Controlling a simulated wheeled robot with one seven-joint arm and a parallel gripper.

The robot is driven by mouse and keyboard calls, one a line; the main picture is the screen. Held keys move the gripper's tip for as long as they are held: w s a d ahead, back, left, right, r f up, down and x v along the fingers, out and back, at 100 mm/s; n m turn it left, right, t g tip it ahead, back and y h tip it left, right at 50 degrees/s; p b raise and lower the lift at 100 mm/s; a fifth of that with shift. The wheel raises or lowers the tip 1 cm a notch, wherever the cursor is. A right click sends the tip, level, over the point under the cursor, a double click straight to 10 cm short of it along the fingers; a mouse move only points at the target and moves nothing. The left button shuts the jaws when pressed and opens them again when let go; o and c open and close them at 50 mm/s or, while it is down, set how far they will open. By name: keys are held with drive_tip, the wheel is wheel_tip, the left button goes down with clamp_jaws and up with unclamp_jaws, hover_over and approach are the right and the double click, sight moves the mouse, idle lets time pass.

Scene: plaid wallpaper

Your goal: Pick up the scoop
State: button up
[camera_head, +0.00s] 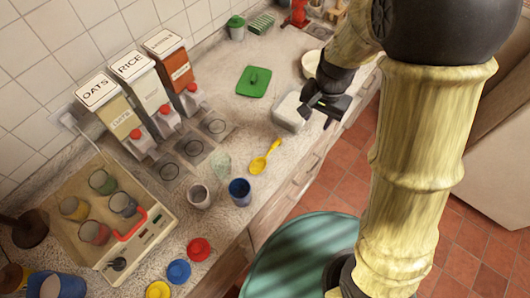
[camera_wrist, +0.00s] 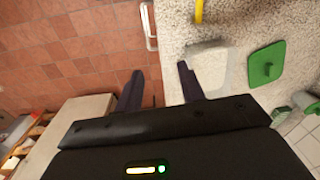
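The yellow scoop (camera_head: 265,158) lies on the speckled counter near its front edge, right of the blue cup. In the wrist view only part of a yellow handle-like piece, likely the scoop (camera_wrist: 199,10), shows at the top edge. My gripper (camera_head: 326,104) is above the counter's front edge, beyond the scoop and apart from it. In the wrist view my gripper (camera_wrist: 158,84) has its two dark fingers spread with nothing between them.
A whitish tub (camera_head: 290,112) stands close to my gripper, with a green lid (camera_head: 254,81) behind it. A blue cup (camera_head: 240,191) and a grey cup (camera_head: 199,195) stand left of the scoop. Labelled dispensers (camera_head: 147,92) line the wall. A tray (camera_head: 75,247) holds several cups.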

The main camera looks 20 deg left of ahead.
drive_tip(key=m+p, duration=0.1)
drive_tip(key=p, duration=0.1)
hover_over(277, 142)
drive_tip(key=shift+w+d, duration=0.1)
drive_tip(key=shift+d, duration=0.15)
wheel_tip(277, 142, down, 12)
drive_tip(key=shift+r+p, duration=0.25)
drive_tip(key=shift+p, duration=0.9)
drive_tip(key=shift+f, duration=0.4)
drive_tip(key=shift+f, duration=0.1)
drive_tip(key=shift+a+f+p, duration=0.2)
drive_tip(key=shift+f+p, duration=1.05)
drive_tip(key=shift+f, duration=1.25)
drive_tip(key=shift+c, duration=0.2)
clamp_jaws()
